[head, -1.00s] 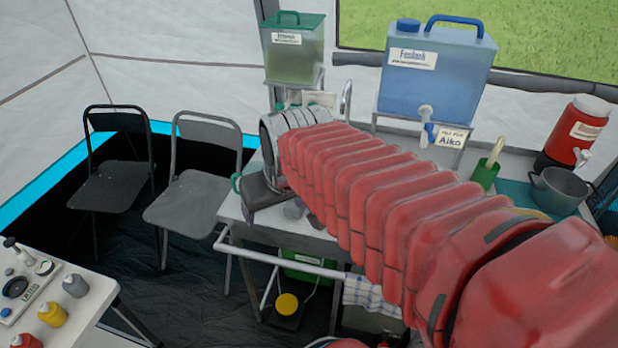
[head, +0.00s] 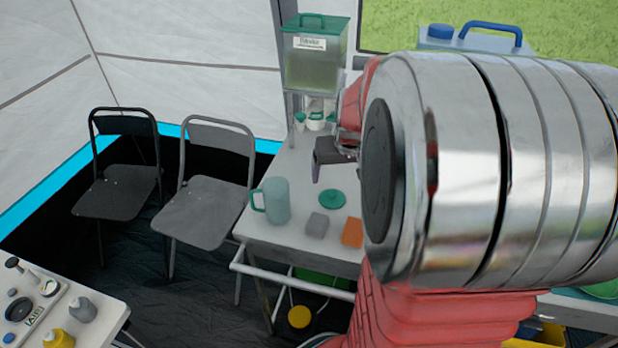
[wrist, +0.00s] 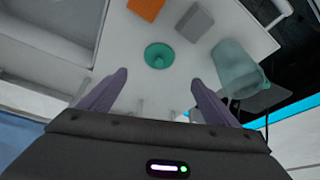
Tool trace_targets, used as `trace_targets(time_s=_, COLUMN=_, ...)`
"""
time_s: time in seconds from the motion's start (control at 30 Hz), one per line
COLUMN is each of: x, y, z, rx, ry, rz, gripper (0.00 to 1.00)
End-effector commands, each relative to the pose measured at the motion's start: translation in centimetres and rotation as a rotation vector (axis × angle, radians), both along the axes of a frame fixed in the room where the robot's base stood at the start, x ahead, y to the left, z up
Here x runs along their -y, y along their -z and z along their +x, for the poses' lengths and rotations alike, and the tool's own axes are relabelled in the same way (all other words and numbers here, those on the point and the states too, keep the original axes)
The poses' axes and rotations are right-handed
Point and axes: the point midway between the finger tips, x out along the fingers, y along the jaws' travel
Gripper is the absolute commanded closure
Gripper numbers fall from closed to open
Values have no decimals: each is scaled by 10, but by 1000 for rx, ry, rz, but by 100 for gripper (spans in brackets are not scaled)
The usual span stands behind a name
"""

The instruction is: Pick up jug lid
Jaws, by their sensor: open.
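The jug lid (head: 332,198) is a green disc with a small raised knob, lying flat on the white table. In the wrist view the lid (wrist: 159,55) shows ahead of and between my fingertips. My gripper (wrist: 158,80) is open and empty, its two dark purple fingers apart above the table. In the head view my gripper (head: 328,160) is partly hidden by my arm. The translucent teal jug (head: 276,201) stands left of the lid; in the wrist view the jug (wrist: 238,68) is to the lid's right.
A grey block (head: 317,224) and an orange block (head: 352,232) lie near the lid. A green-topped dispenser (head: 316,58) stands behind, with small green-and-white containers (head: 316,121) below it. My arm covers the table's right side. Folding chairs (head: 205,190) stand to the left.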

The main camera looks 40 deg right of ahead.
Motion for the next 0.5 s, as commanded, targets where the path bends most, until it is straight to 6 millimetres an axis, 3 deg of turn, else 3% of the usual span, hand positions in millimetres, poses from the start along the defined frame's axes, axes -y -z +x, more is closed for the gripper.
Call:
trace_targets(time_s=0.27, x=4, y=1, z=-3, rx=0, ry=11, rz=0, gripper=17)
trace_targets(time_s=0.5, x=7, y=19, z=3, rx=-2, ry=12, rz=2, gripper=17)
